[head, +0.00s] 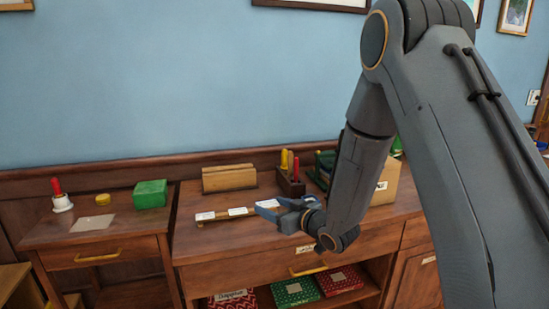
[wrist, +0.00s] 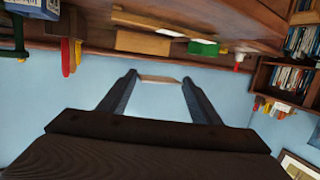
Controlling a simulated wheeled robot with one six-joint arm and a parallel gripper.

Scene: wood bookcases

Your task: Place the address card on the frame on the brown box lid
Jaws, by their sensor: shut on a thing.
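My gripper (head: 268,208) is above the right end of a low wooden strip (head: 222,217) with white cards on the middle desk. In the wrist view my gripper (wrist: 159,79) is shut on a thin, flat, pale brownish piece (wrist: 160,79), which I take to be the address card. It spans the gap between the fingertips, and no writing can be read on it. A tan-brown box (head: 388,182) with a small white label stands at the desk's right, partly hidden behind my arm. I cannot make out a frame on its lid.
A wooden block holder (head: 229,178) and a dark pen holder (head: 291,187) stand at the back of the desk. A green box (head: 150,194), a yellow disc and a paper lie on the left side table. Wrapped boxes (head: 293,292) fill the shelf below.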

